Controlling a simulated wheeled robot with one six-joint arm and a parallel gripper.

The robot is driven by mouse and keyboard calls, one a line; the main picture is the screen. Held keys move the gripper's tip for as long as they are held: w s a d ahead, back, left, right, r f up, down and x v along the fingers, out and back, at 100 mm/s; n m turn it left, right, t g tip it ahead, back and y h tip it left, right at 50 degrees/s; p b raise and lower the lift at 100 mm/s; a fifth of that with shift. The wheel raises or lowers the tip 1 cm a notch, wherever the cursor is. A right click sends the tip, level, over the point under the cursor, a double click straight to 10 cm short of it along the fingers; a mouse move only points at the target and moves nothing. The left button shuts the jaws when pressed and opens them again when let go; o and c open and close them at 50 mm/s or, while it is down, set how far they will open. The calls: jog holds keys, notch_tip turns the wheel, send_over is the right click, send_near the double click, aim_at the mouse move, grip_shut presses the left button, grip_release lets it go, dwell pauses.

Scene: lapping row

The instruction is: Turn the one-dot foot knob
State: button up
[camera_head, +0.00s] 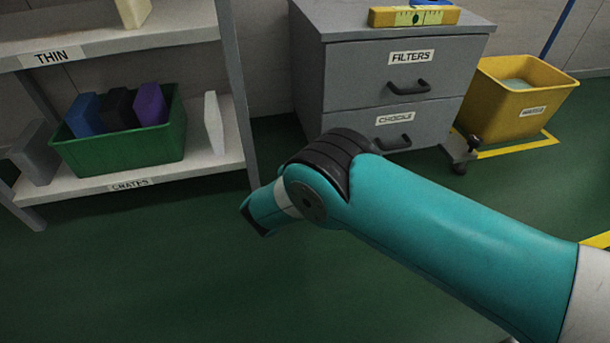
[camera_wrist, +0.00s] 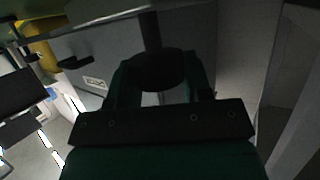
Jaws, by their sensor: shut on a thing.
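In the wrist view, my gripper (camera_wrist: 160,76) has its two fingers on either side of a dark round knob (camera_wrist: 162,68), shut on it. The knob sits at the end of a dark rod (camera_wrist: 151,32). No dot mark can be made out on it, so I cannot tell whether it is the one-dot knob. In the head view, my arm reaches left across the floor, and neither my fingers nor the held knob can be seen.
A grey drawer cabinet (camera_head: 345,82) stands behind my arm, with a yellow level on top. A yellow bin (camera_head: 530,103) stands at right, near a small foot with a dark knob (camera_head: 473,143). A shelf rack (camera_head: 205,172) with a green crate (camera_head: 125,152) stands at left. Green floor is open in front.

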jog(key=shift+f+m+g+h+b, duration=0.15)
jog(key=shift+m+g+h+b, duration=0.25)
jog(key=shift+m+h+b, duration=0.4)
jog(key=shift+f+m+g+h+b, duration=0.15)
jog(key=shift+m+g+h+b, duration=0.25)
jog(key=shift+m+h+b, duration=0.4)
jog(key=shift+r+m+h, duration=0.1)
jog(key=shift+m+h, duration=0.3)
jog(key=shift+h, duration=0.1)
jog(key=o, duration=0.9)
